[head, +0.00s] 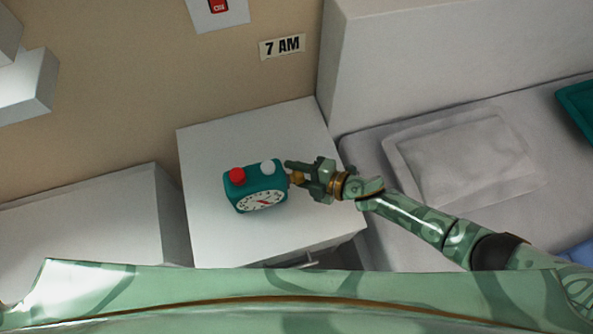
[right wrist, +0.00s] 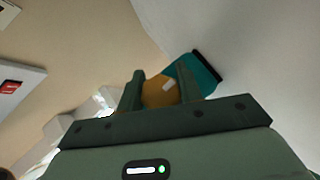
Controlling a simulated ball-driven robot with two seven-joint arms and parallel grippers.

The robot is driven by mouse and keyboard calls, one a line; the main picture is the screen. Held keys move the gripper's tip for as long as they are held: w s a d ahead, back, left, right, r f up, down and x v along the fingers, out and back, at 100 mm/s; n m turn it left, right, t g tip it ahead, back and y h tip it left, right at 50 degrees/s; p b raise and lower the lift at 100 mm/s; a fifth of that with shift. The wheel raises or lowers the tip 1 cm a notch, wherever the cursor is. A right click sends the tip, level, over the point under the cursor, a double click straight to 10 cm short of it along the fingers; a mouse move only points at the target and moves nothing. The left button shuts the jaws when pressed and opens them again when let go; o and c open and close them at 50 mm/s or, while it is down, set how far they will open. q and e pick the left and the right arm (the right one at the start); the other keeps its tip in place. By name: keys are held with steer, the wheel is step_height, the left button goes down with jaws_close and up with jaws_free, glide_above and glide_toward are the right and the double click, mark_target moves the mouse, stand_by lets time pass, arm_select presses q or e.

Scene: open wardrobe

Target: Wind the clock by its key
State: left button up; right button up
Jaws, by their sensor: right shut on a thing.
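The teal clock (head: 256,187) stands on the white nightstand, its round white dial (head: 262,201) with a red hand facing the near side. On its top are a red knob (head: 236,176) and a white knob (head: 268,167). The yellow key (head: 297,178) is on the clock's right side. My right gripper (head: 299,173) comes in from the right and is shut on the key. In the right wrist view the yellow key (right wrist: 160,91) sits between the fingers, with part of the teal clock (right wrist: 198,72) behind it. My left gripper is not in view.
The white nightstand (head: 210,140) has free room around the clock and a drawer handle at its front. A bed with a grey pillow (head: 465,160) lies to the right. A "7 AM" sign (head: 282,47) is on the wall. A white cabinet (head: 90,215) stands left.

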steer(key=o, duration=1)
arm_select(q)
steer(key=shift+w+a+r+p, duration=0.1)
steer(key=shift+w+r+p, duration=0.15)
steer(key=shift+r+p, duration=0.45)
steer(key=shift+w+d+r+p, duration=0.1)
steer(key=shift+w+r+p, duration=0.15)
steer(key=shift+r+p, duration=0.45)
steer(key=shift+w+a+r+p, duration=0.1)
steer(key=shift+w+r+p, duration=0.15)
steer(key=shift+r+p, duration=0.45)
arm_select(e)
steer(key=shift+v, duration=8.1)
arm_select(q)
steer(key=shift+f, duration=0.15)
